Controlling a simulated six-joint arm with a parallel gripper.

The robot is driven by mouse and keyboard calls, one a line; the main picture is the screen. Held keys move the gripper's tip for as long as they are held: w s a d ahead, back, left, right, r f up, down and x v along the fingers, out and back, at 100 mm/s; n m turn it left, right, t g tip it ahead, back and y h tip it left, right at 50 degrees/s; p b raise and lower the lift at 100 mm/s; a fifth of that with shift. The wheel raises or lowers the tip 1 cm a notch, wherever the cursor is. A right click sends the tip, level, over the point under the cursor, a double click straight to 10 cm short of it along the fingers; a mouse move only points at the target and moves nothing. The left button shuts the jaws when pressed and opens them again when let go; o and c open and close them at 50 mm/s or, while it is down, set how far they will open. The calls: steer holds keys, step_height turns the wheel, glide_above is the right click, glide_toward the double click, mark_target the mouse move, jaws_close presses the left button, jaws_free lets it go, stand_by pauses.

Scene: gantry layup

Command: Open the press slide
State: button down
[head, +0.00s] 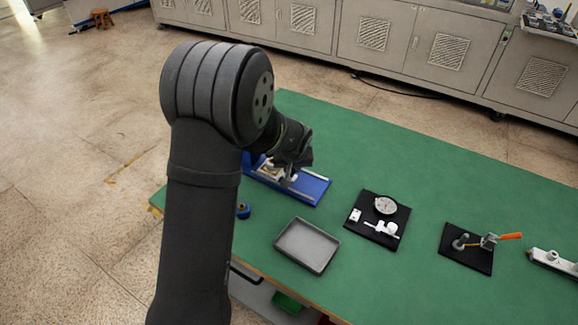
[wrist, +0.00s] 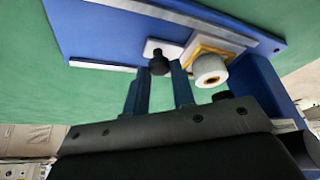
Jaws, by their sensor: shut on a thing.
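The press is a blue base plate (head: 313,190) with pale rails along its long edges; its blue surface also shows in the wrist view (wrist: 95,35). On it a small white slide plate (wrist: 151,46) carries a black knob (wrist: 159,66). The slide plate sits right beside a white and yellow block with a round white part (wrist: 209,70). My gripper (wrist: 160,75) is shut on the black knob, with one finger on each side. In the head view my gripper (head: 290,178) is over the press, and my arm hides its left part.
A grey tray (head: 308,246) lies in front of the press. A black mat with a dial gauge (head: 386,205) and a mat with an orange-handled tool (head: 510,236) lie to the right. A small blue round item (head: 243,210) is near the table edge. Green table (head: 430,185) is clear between them.

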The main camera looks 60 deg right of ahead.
steer(key=s, duration=0.6)
steer(key=shift+s, duration=0.35)
steer(key=c, duration=1.2)
jaws_free()
steer(key=v, duration=1.7)
steer(key=shift+a, duration=0.2)
steer(key=shift+s+r, duration=0.1)
